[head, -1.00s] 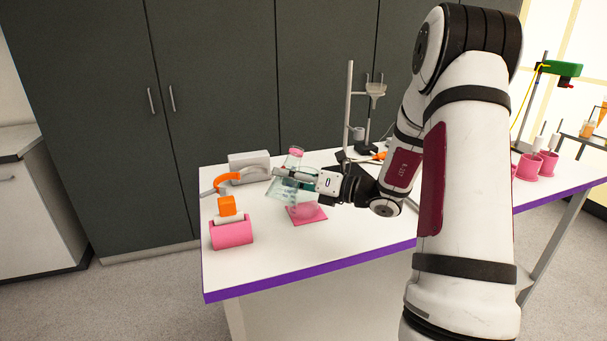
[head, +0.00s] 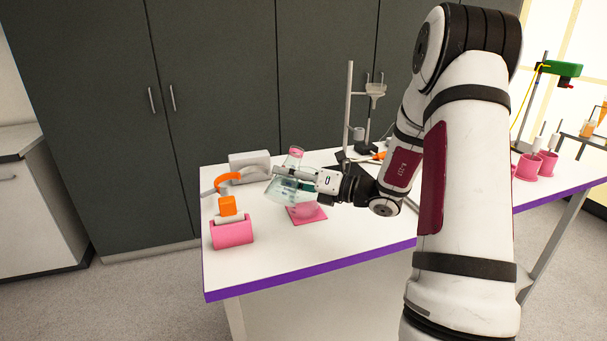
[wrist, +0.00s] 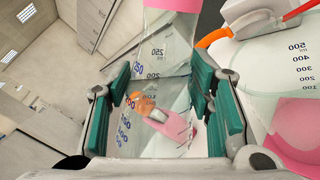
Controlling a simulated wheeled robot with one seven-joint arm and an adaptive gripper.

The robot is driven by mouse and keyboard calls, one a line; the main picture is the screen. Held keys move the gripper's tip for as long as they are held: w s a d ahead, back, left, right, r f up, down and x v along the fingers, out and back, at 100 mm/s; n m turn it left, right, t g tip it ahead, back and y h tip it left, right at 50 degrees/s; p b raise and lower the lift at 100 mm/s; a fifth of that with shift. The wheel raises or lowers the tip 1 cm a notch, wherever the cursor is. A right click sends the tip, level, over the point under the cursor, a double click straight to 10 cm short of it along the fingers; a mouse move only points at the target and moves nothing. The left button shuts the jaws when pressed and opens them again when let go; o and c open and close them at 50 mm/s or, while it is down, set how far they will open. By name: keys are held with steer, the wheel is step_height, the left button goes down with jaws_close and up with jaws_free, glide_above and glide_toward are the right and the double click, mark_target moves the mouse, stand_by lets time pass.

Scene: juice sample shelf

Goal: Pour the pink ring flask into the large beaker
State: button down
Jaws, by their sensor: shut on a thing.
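The pink ring flask (head: 282,190) is clear glass with a pink band at its neck. It is held above the table, tilted, with its neck toward the upper right in the head view. My gripper (head: 293,180) is shut on it; in the wrist view the flask (wrist: 165,60) lies between the teal finger pads. The large beaker (wrist: 285,85), clear with marks up to 500, stands beside the held flask at the right of the wrist view. Its clear walls are hard to make out in the head view, around the pink mat (head: 293,219).
A pink holder (head: 232,232) with an orange-topped item stands at the front left. A stand (head: 349,110) rises at the back. Pink cups (head: 528,166) stand far right.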

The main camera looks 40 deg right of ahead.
steer(key=shift+s+a+r+m+p, duration=0.1)
steer(key=shift+r+m+p, duration=0.25)
steer(key=shift+m, duration=0.15)
stand_by(0.6)
steer(key=shift+a+f+m+b, duration=0.15)
steer(key=shift+f+m+b, duration=0.2)
steer(key=shift+f+m, duration=0.55)
stand_by(0.8)
steer(key=shift+s+f+m, duration=0.1)
steer(key=shift+f+m, duration=0.15)
steer(key=shift+m, duration=0.55)
stand_by(1.1)
steer(key=shift+w+d+r+m+p, duration=0.15)
steer(key=shift+d+r+m+p, duration=0.2)
steer(key=shift+r+p, duration=0.45)
steer(key=shift+w+d+r+m+p, duration=0.15)
steer(key=shift+r+m+p, duration=0.35)
steer(key=shift+p, duration=0.45)
steer(key=shift+m+p, duration=0.4)
steer(key=shift+m, duration=0.05)
stand_by(1.1)
